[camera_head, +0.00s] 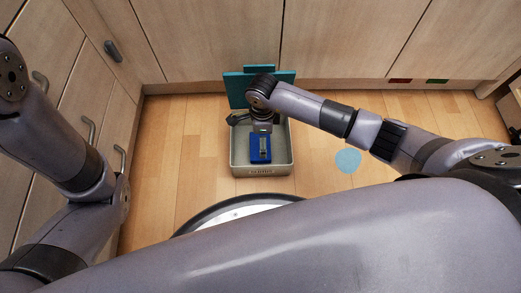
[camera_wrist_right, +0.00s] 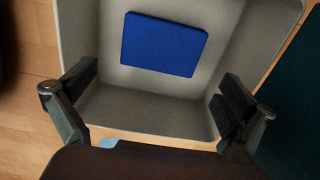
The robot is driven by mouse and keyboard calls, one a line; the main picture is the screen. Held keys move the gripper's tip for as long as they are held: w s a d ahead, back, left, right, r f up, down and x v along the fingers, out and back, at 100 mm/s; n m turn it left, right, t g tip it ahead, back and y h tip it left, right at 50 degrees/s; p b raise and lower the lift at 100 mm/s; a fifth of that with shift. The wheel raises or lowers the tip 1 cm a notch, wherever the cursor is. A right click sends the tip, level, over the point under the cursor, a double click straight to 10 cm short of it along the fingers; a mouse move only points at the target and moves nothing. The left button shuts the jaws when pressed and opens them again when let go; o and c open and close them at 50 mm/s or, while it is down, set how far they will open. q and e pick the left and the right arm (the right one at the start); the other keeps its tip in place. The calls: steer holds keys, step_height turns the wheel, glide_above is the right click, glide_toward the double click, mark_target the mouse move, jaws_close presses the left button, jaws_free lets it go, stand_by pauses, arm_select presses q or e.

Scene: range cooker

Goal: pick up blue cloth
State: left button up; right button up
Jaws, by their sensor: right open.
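The blue cloth (camera_head: 256,154) is a flat, dark blue rectangle inside a grey box (camera_head: 240,171) on the floor. In the right wrist view the cloth (camera_wrist_right: 163,44) lies flat on the bottom of the box (camera_wrist_right: 150,112), away from its walls. My right gripper (camera_head: 262,130) is above the box, pointing down. In the wrist view its two fingers (camera_wrist_right: 158,95) are spread wide and empty, with the cloth beyond them. The gripper partly covers the far part of the box in the head view. My left arm is at the left, but its gripper is not in view.
A teal upright object (camera_head: 240,90) stands behind the box, near wooden cabinet fronts (camera_head: 340,40). A light blue round piece (camera_head: 348,160) lies on the wooden floor to the right. The floor (camera_head: 190,150) left of the box is clear. Cabinet handles (camera_head: 112,50) stick out at the left.

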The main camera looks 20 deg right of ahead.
steer(key=shift+f+b, duration=0.35)
steer(key=shift+f, duration=0.5)
steer(key=f+b, duration=0.4)
steer(key=shift+w+a, duration=0.1)
steer(key=shift+a, duration=0.15)
steer(key=shift+f+b, duration=0.4)
steer(key=shift+f, duration=0.1)
steer(key=shift+w+r, duration=0.1)
steer(key=shift+c, duration=0.5)
steer(key=c, duration=0.7)
steer(key=shift+d+r, duration=0.1)
steer(key=shift+r, duration=0.05)
steer(key=shift+c, duration=0.2)
